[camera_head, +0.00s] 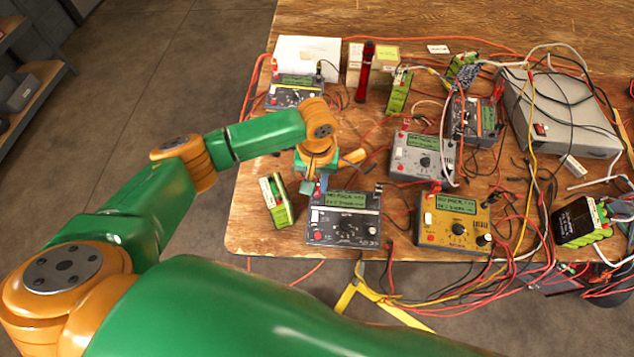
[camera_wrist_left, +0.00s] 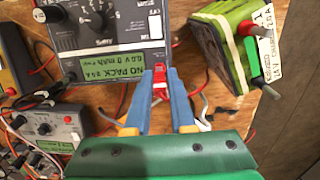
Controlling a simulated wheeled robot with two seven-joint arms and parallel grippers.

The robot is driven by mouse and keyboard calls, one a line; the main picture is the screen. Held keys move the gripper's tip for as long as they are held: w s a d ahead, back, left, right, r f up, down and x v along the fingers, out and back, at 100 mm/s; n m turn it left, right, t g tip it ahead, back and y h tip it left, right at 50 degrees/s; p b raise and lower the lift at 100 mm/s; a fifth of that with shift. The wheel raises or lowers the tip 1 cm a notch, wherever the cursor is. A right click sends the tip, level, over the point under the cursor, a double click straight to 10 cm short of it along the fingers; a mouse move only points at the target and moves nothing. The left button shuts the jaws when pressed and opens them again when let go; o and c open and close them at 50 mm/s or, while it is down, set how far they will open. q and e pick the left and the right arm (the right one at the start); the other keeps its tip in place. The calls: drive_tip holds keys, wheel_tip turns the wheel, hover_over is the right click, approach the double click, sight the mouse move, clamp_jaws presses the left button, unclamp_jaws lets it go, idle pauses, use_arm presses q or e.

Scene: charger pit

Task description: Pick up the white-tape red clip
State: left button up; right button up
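My left gripper (camera_head: 313,188) is at the grey charger (camera_head: 344,222) near the table's front left. In the wrist view its two blue fingers (camera_wrist_left: 158,80) are apart, one on each side of the clip. A gap shows between the clip and the fingers, at least on the right. In the head view the clip is hard to make out by the fingers. My right gripper is not in view.
A green battery pack (camera_head: 276,201) stands just left of the gripper; it also shows in the wrist view (camera_wrist_left: 232,45). A yellow charger (camera_head: 453,223) stands to the right. Loose red, black and white wires cover the wooden table (camera_head: 247,226).

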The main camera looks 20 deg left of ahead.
use_arm(q)
drive_tip(key=shift+r, duration=0.1)
clamp_jaws()
drive_tip(key=shift+w+r, duration=0.1)
drive_tip(key=shift+r, duration=0.2)
drive_tip(key=r, duration=0.3)
drive_tip(key=shift+s, duration=0.25)
drive_tip(key=s+r+p, duration=0.1)
drive_tip(key=s+r, duration=0.3)
drive_tip(key=s, duration=0.2)
drive_tip(key=s+a+r+p, duration=0.1)
drive_tip(key=s+r, duration=0.4)
drive_tip(key=s, duration=0.2)
drive_tip(key=shift+s, duration=0.3)
drive_tip(key=shift+a+r, duration=0.1)
